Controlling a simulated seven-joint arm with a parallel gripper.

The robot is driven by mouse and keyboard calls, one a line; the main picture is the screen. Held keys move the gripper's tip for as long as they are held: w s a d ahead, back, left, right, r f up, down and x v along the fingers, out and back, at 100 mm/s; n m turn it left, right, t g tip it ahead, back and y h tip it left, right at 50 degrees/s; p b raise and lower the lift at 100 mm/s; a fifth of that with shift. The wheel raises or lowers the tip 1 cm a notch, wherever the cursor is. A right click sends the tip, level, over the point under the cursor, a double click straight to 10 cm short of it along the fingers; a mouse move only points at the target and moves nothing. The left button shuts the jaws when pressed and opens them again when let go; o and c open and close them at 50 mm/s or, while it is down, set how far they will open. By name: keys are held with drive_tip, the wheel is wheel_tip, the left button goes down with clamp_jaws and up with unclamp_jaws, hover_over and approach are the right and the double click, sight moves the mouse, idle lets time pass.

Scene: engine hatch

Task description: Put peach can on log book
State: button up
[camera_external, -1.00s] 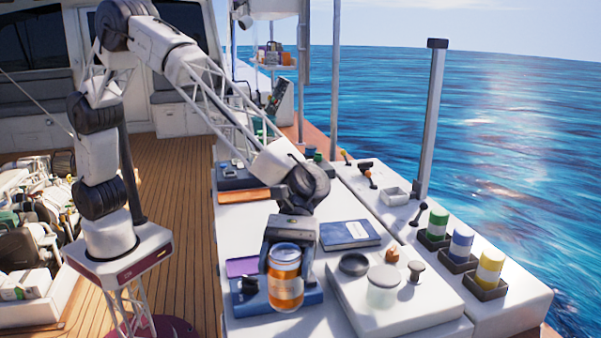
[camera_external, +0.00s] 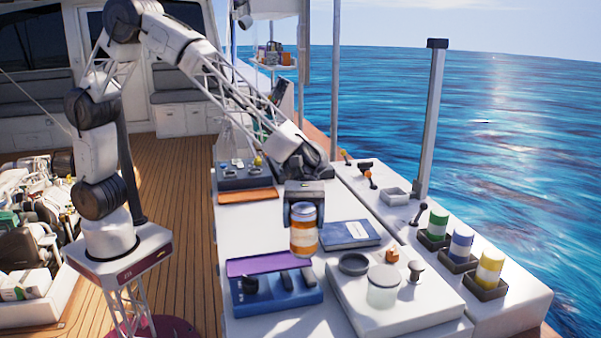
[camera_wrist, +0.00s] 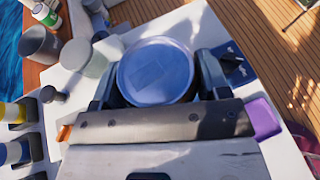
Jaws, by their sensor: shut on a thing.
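The peach can (camera_external: 304,240), orange with a pale top, is upright between the fingers of my gripper (camera_external: 304,212). My gripper is shut on it. In the wrist view the can's round lid (camera_wrist: 156,72) fills the space between the two fingers. The log book, a dark blue book with a light label (camera_external: 349,234), lies flat on the white top just right of the can. The can appears beside the book's left edge in the outside view; its exact height is hard to tell.
A blue tray (camera_external: 262,304) with a purple strip (camera_external: 268,263) is in front. A white board (camera_external: 372,318) holds a dark bowl (camera_external: 354,264) and a glass jar (camera_external: 382,290). Green, blue and yellow-banded cans (camera_external: 490,266) stand in holders at right. An orange pad (camera_external: 247,195) lies behind.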

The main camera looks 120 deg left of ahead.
drive_tip(key=s+a+n+t+y, duration=0.1)
drive_tip(key=s+a, duration=0.6)
drive_tip(key=a, duration=0.3)
drive_tip(key=s+a+f+n+t, duration=0.1)
drive_tip(key=s+a+t, duration=0.1)
drive_tip(key=s+a, duration=0.5)
drive_tip(key=a, duration=0.3)
drive_tip(key=shift+f+n+y, duration=0.2)
drive_tip(key=shift+n+y, duration=0.2)
drive_tip(key=shift+w, duration=0.1)
drive_tip(key=w+a, duration=0.2)
drive_tip(key=w, duration=0.5)
drive_tip(key=w+a+f, duration=0.1)
drive_tip(key=w+a, duration=0.1)
drive_tip(key=w, duration=0.6)
drive_tip(key=shift+a+f, duration=0.15)
drive_tip(key=shift+f, duration=0.1)
drive_tip(key=shift+w, duration=0.1)
drive_tip(key=shift+f, duration=0.1)
drive_tip(key=shift+f, duration=1.65)
drive_tip(key=shift+f, duration=0.1)
